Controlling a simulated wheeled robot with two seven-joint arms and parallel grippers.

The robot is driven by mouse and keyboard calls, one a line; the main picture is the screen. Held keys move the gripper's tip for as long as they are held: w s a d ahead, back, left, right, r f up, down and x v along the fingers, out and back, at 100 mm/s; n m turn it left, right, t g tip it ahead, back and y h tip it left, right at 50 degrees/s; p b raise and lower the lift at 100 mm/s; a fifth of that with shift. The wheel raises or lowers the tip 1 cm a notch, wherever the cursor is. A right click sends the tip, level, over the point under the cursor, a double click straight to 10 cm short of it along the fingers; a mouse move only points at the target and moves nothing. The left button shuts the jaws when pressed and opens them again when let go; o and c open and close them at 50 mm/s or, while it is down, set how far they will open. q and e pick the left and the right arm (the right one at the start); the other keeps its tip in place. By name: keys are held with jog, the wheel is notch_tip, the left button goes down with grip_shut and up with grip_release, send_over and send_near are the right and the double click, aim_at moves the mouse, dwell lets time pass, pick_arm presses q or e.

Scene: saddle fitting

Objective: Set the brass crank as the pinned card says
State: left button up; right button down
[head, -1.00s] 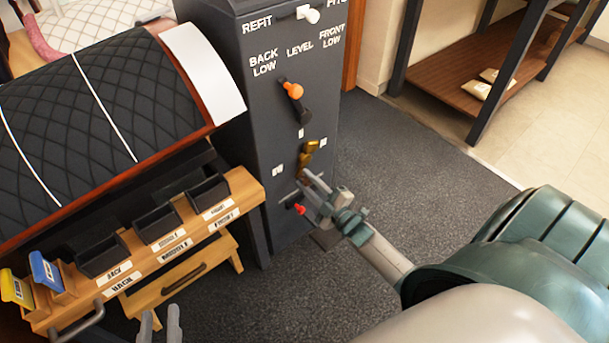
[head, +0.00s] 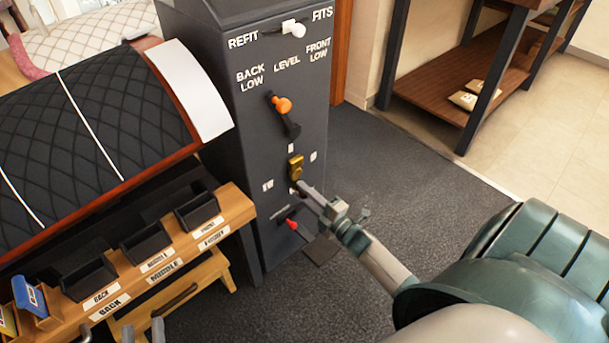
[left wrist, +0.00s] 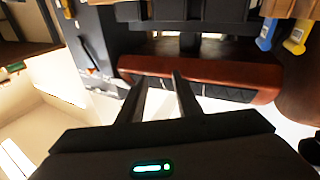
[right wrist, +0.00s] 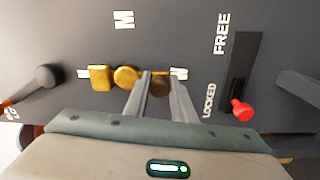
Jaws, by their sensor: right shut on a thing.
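The brass crank (head: 295,165) is on the front of the dark grey cabinet, below the orange-knobbed lever. Small white marks surround it. In the right wrist view the brass crank (right wrist: 124,77) lies sideways, with a dark round knob (right wrist: 160,86) between my fingertips. My right gripper (head: 301,186) is shut on this knob; it also shows in the right wrist view (right wrist: 161,80). My left gripper (head: 143,332) is at the bottom edge, away from the cabinet. In the left wrist view it (left wrist: 158,76) is open and empty. I cannot make out a pinned card.
A red-knobbed lever (right wrist: 241,110) sits by "LOCKED", close to my right gripper. The orange lever (head: 281,104) is under "LEVEL". A white-knobbed switch (head: 293,28) is above. A wooden rack with black bins (head: 145,242) and a quilted saddle panel (head: 90,115) stand left. Floor right is clear.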

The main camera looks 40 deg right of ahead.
jog(key=c, duration=1.8)
grip_release()
jog(key=shift+s, duration=0.2)
